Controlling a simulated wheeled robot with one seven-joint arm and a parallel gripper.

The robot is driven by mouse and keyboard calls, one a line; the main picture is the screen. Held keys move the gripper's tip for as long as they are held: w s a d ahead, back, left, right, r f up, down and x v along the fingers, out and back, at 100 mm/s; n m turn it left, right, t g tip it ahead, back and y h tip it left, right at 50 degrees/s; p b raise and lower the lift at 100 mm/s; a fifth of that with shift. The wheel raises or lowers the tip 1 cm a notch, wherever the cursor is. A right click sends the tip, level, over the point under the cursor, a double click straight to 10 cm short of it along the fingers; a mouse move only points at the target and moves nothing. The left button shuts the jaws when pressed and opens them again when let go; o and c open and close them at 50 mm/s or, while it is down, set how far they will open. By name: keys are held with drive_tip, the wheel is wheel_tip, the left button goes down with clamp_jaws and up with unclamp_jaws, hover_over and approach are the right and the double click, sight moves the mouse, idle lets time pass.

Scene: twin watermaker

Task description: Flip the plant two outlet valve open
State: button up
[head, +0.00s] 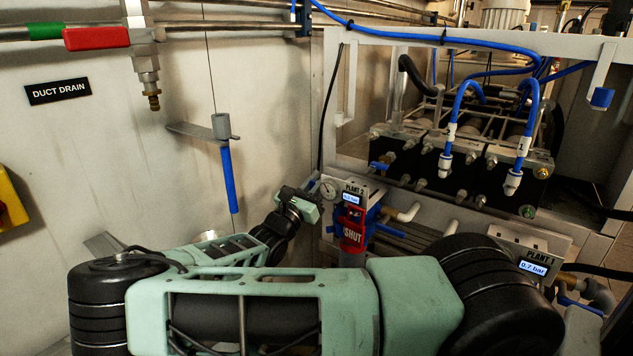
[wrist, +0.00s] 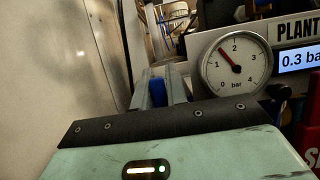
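The plant 2 panel (head: 353,191) shows in the head view, with a round gauge (head: 328,188) at its left and a red SHUT tag (head: 352,232) below. My gripper (wrist: 159,78) reaches past the left side of the gauge (wrist: 236,64) in the wrist view. Its two grey fingers stand apart with a blue piece (wrist: 158,93) between them, perhaps a valve handle. I cannot tell whether they press on it. In the head view the fingertips are small and partly hidden near the gauge. A blue lever (head: 379,165) shows behind the panel.
The plant 1 panel (head: 540,252), reading 0.7 bar, is at the right. Pipes and blue hoses crowd the frame behind plant 2.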

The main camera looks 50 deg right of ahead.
clamp_jaws()
drive_tip(key=shift+n+p, duration=0.3)
drive_tip(key=shift+w+r+n+t+p, duration=0.25)
drive_tip(key=shift+n+t+p, duration=0.25)
drive_tip(key=shift+n+p, duration=0.15)
drive_tip(key=w+f+n+t+y+p, duration=0.2)
drive_tip(key=n+y+p, duration=0.1)
drive_tip(key=n+p, duration=0.4)
drive_tip(key=w+f+n+t+y+p, duration=0.2)
drive_tip(key=n+p, duration=0.5)
drive_tip(key=n, duration=0.6)
drive_tip(key=shift+w+a+f+t+y, duration=0.25)
drive_tip(key=shift+a+f+t+y, duration=0.2)
drive_tip(key=shift+f+y, duration=0.35)
drive_tip(key=shift+n, duration=0.45)
